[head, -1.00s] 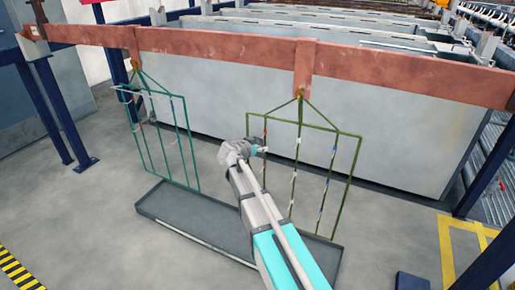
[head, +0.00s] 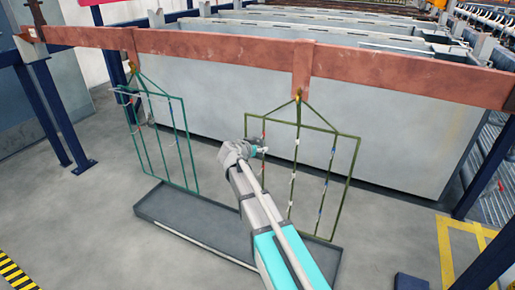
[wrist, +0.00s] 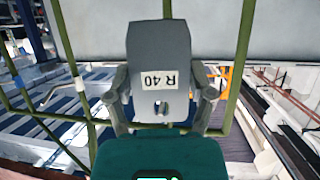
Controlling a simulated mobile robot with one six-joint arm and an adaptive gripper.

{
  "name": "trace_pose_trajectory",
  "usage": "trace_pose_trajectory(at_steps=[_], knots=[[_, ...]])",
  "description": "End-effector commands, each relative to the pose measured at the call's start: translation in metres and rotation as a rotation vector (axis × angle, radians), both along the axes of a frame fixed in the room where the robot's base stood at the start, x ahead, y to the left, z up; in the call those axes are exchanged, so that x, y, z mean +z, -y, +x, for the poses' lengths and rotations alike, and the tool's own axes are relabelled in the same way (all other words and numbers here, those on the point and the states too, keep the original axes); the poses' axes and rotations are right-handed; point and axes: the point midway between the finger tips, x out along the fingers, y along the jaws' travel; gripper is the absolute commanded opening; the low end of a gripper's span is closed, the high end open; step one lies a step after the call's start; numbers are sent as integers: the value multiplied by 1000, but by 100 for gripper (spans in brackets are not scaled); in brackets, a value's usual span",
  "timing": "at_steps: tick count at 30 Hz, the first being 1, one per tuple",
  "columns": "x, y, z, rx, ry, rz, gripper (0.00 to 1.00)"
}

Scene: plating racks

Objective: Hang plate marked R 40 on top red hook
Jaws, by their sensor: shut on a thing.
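The grey plate marked R 40 (wrist: 160,55) is in the wrist view, its label upside down and a slot near its lower end. My gripper (wrist: 160,98) is shut on it, a finger on each side. In the head view my gripper (head: 257,150) is at the left part of the olive-green rack (head: 340,205); the plate cannot be made out there. Small coloured marks and hooks sit on the rack's upright bars. A reddish mark (head: 263,135) shows high on a left bar, too small to tell as a hook. I cannot tell whether the plate touches the rack.
Olive rack bars (wrist: 240,60) flank the plate in the wrist view. A second, teal-green rack (head: 163,140) hangs at the left. Both hang from a copper-coloured beam (head: 220,45). A grey tray (head: 165,222) lies below. A pale tank wall (head: 400,150) stands behind.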

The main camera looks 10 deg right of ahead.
Motion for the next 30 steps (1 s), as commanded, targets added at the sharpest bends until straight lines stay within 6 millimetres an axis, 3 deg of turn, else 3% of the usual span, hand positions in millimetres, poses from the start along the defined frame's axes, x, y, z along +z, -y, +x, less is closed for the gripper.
trace_pose_trajectory(at_steps=[30], knots=[[-6,4,8,1,0,0,13]])
